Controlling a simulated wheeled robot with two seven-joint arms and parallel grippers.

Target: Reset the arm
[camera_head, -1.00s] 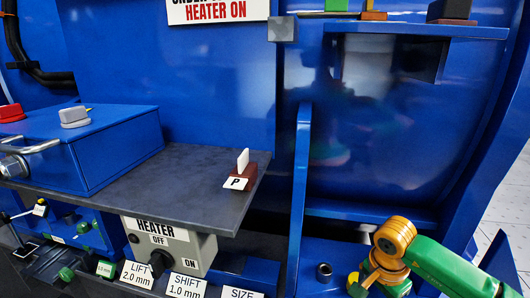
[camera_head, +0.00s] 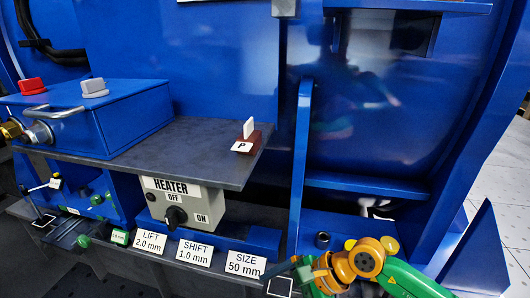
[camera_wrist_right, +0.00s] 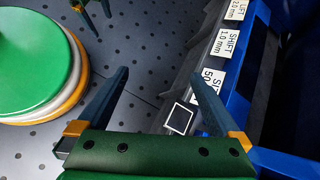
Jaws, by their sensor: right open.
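My right arm, green and orange, comes in at the lower right of the head view. Its hand is low at the picture's bottom edge, in front of the machine's lower ledge, and its fingertips are hard to make out there. In the right wrist view my right gripper (camera_wrist_right: 158,78) is open, its two dark fingers well apart with nothing between them. Floor and the label ledge (camera_wrist_right: 180,119) show beyond it. Part of what looks like my left gripper (camera_wrist_right: 92,10) shows at the top edge of that view, cut off. The head view does not show it.
A blue machine fills the head view. A grey shelf (camera_head: 190,160) carries a blue box (camera_head: 120,125) and a brown block with a P label (camera_head: 245,141). The heater switch box (camera_head: 185,204) hangs below. Labels (camera_head: 245,263) line the ledge. An upright blue post (camera_head: 302,160) stands nearby.

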